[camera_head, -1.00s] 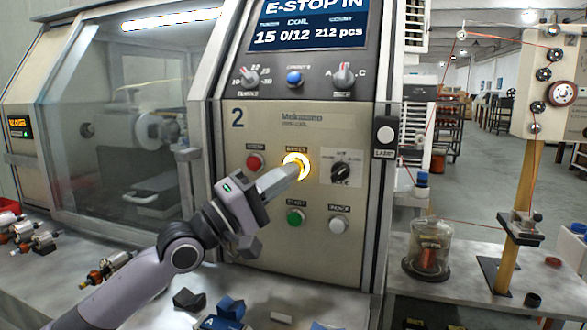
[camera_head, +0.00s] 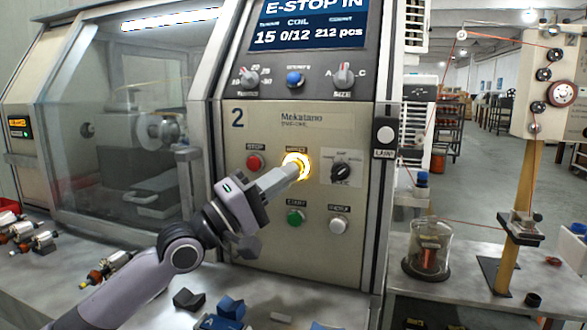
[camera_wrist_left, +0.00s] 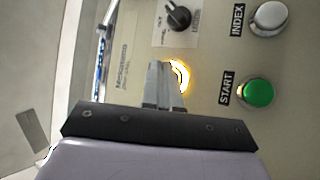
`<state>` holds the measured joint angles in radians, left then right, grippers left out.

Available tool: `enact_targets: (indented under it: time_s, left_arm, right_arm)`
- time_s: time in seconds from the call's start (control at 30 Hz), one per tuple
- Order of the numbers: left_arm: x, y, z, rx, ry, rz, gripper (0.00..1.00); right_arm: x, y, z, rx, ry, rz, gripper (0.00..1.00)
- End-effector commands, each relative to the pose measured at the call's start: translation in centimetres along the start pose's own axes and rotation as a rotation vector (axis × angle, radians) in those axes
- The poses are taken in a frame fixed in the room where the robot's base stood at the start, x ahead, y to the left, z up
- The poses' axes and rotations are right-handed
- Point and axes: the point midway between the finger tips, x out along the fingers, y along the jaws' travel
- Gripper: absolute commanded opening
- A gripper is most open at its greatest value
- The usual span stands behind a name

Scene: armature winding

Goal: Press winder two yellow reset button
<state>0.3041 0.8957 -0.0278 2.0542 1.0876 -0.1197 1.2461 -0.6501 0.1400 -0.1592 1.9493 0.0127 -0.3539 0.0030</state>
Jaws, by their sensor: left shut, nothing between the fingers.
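Winder two's panel (camera_head: 262,118) carries a large "2". Its yellow reset button glows with a lit ring (camera_head: 304,160), also visible in the left wrist view (camera_wrist_left: 181,76). My left gripper (camera_head: 291,172) is shut and empty, its fingertips at the lower left of the button and covering part of it. In the left wrist view the closed fingers (camera_wrist_left: 164,72) overlap the ring's left side. I cannot tell whether the tips touch the button. The display (camera_head: 306,22) reads "E-STOP IN". My right gripper is not in view.
Around the reset button are a red stop button (camera_head: 255,162), a green start button (camera_head: 295,217), a white index button (camera_head: 338,226) and a black selector knob (camera_head: 341,172). Armatures (camera_head: 105,267) and blue parts (camera_head: 231,307) lie on the bench below. A glass jar (camera_head: 428,248) stands at right.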

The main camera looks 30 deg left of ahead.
Motion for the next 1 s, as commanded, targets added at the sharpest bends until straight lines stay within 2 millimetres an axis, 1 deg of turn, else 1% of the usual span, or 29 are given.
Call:
enact_targets:
  time_s: [0.33,0.63,1.0]
  left_arm:
    - [0.06,-0.04,-0.05,0.0,0.0,0.0,0.0]
    - [0.65,-0.44,-0.51,0.001,0.001,0.0,0.0]
    - [0.52,-0.31,-0.49,0.001,0.002,0.0,0.0]
  right_arm:
    - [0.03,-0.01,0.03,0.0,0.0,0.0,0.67]
    - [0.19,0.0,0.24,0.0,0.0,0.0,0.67]
    - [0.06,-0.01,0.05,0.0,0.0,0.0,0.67]
